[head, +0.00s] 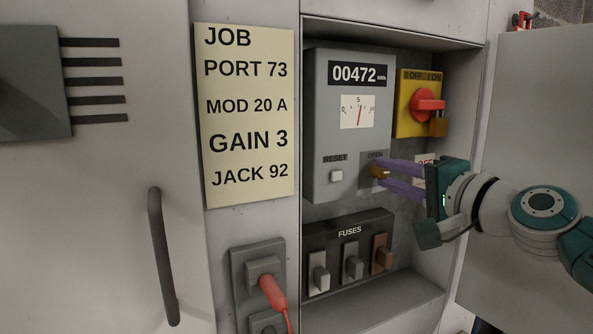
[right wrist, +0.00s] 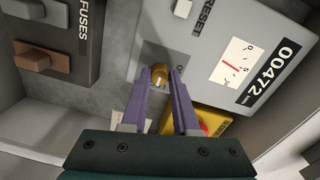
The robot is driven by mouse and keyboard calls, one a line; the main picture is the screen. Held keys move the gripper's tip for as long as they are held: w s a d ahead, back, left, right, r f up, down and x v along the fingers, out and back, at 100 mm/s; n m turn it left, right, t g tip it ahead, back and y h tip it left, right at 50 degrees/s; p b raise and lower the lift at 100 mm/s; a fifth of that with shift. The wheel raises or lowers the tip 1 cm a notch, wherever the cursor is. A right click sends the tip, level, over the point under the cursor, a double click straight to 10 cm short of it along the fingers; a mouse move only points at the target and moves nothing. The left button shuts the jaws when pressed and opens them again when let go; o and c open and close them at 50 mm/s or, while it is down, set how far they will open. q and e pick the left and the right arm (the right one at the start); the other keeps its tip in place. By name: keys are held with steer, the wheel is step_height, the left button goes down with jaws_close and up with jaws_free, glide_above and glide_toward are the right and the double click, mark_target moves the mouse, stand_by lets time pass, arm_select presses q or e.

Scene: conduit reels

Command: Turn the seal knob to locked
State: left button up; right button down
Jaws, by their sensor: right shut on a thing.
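The seal knob (head: 379,172) is a small brass-coloured knob on a darker plate at the lower right of the grey meter box (head: 322,110). The word OPEN shows above it in the head view; any other marking there is hidden. My right gripper (head: 384,173) comes in from the right, its purple fingers shut on the knob. In the right wrist view the knob (right wrist: 161,71) sits between the two fingertips (right wrist: 161,79). Which way the knob points is too small to tell. My left gripper is out of view.
A yellow switch plate (head: 405,121) with a red rotary handle and brass padlock (head: 438,124) sits above my right gripper. A white RESET button (head: 336,176) is left of the knob. Fuses (head: 351,262) stand below. An open door (head: 540,100) is at right.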

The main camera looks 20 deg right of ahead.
stand_by(0.4)
steer(key=c, duration=0.7)
jaws_free()
steer(key=s, duration=1)
steer(key=shift+d+r, duration=0.15)
steer(key=shift+d, duration=0.25)
